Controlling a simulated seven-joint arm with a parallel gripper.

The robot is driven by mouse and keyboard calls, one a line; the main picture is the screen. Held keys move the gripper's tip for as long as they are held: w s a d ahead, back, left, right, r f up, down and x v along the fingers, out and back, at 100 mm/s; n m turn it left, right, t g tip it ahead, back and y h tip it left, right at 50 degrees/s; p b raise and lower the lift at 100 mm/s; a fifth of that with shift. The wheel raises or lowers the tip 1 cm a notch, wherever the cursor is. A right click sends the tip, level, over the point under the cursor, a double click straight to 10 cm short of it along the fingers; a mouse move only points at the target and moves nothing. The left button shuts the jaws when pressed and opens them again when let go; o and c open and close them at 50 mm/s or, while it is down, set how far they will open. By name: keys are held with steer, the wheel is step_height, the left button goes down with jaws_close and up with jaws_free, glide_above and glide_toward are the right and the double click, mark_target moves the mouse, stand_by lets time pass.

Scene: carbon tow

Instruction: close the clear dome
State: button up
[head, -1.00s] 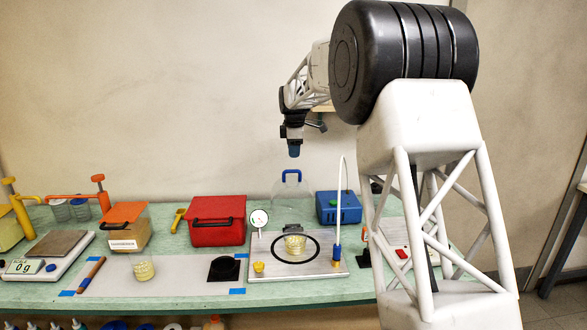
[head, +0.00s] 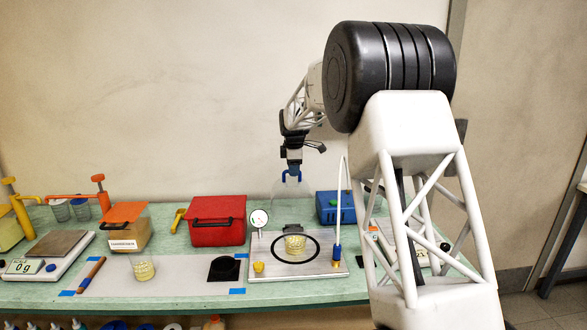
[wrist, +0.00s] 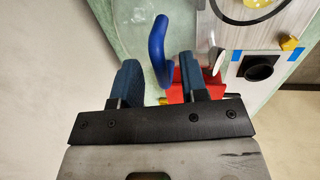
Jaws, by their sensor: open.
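The clear dome (head: 287,198) stands tilted up, open, behind the metal base plate (head: 262,273); its see-through wall is faint. Its curved blue handle is at the top, and in the wrist view the handle (wrist: 157,45) lies between the blue finger pads. My gripper (head: 291,175) is open and points down at the handle; it also shows in the wrist view (wrist: 157,72). Whether a pad touches the handle cannot be told. A black ring (head: 316,252) lies on the plate around a cup of yellowish coils (head: 294,244).
A dial gauge (head: 259,218) stands at the plate's left, and a white hose (head: 342,185) rises at its right. A blue box (head: 336,208) is behind on the right, a red case (head: 217,220) on the left. A black round holder (head: 223,269) sits left of the plate.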

mark_target(295, 187)
steer(key=shift+c, duration=0.5)
jaws_close()
steer(key=shift+s+r, duration=0.1)
steer(key=shift+s, duration=0.2)
steer(key=shift+s+r+t, duration=0.1)
steer(key=shift+s+t, duration=0.5)
steer(key=shift+s, duration=0.6)
steer(key=shift+s+r+t, duration=0.1)
steer(key=shift+s+t, duration=0.5)
steer(key=shift+s, duration=0.6)
steer(key=s+f+t, duration=0.1)
steer(key=s+f, duration=0.6)
steer(key=s, duration=0.3)
steer(key=s+f+t, duration=0.2)
steer(key=s+f, duration=0.5)
steer(key=s, duration=0.4)
steer(key=shift+s+d+f+t, duration=0.1)
steer(key=shift+f+t, duration=0.15)
steer(key=shift+t, duration=0.05)
